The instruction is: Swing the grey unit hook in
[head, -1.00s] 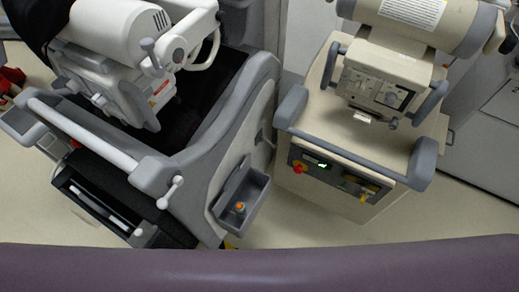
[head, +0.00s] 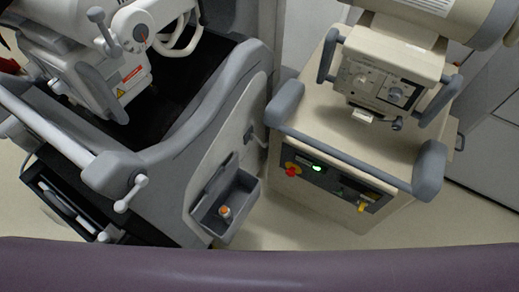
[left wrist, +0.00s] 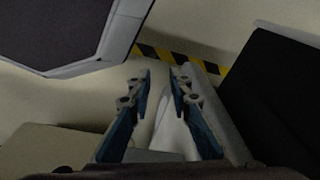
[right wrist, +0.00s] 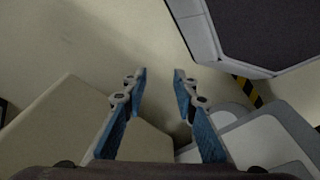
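The grey unit (head: 190,150) stands at the left in the head view, with a white machine on top. A small grey hook (head: 250,136) sticks out from its light side panel, above an open grey bin (head: 208,214); its exact angle is hard to make out. Neither gripper shows in the head view. In the left wrist view my left gripper (left wrist: 161,74) is open and empty above the floor. In the right wrist view my right gripper (right wrist: 160,74) is open and empty. The hook is not recognisable in either wrist view.
A beige unit (head: 390,160) with grey bumpers stands close to the right of the grey unit, leaving a narrow gap. A purple padded edge (head: 260,264) crosses the front. Pale floor (head: 290,225) is free before the units. Yellow-black striping (left wrist: 160,54) marks a low edge.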

